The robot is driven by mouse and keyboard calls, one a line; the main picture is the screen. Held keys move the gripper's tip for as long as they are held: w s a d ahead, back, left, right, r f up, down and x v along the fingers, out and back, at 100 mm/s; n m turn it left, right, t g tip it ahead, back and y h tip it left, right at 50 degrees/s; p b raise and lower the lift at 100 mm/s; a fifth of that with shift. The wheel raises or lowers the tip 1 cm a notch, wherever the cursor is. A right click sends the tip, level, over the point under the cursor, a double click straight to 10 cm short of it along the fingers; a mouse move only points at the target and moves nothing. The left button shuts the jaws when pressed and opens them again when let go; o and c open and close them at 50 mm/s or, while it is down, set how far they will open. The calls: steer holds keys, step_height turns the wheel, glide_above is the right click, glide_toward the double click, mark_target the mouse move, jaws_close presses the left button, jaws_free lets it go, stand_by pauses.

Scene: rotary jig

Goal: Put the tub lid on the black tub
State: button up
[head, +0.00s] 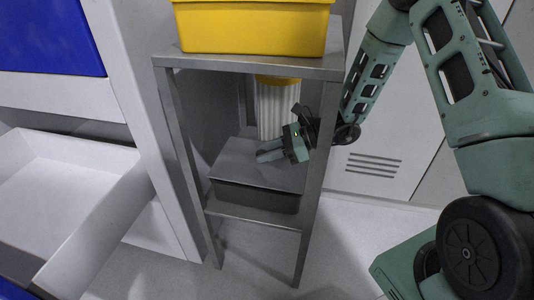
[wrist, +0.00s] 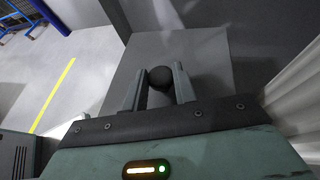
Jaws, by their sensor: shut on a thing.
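The tub lid (head: 237,160) is a flat grey plate with a dark round knob (wrist: 160,77). The lid also shows in the wrist view (wrist: 205,45), below the fingers. My gripper (head: 268,155) reaches in from the right under the stand's top. In the wrist view its two fingers (wrist: 160,84) are shut on the knob, one on each side. The black tub (head: 255,196) is on the stand's lower shelf, directly under the lid. The lid covers the tub's opening and looks level. I cannot tell whether it rests on the rim or hangs slightly above it.
The metal stand (head: 310,215) has legs around the shelf. A yellow bin (head: 255,30) is on its top. A white ribbed container (head: 278,108) stands behind my gripper, close on the right in the wrist view. A white open drawer (head: 70,190) is at left.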

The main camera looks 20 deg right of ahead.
steer(key=shift+f+b, duration=0.3)
steer(key=shift+f, duration=0.2)
steer(key=shift+f, duration=0.1)
steer(key=o, duration=1)
steer(key=shift+o, duration=0.2)
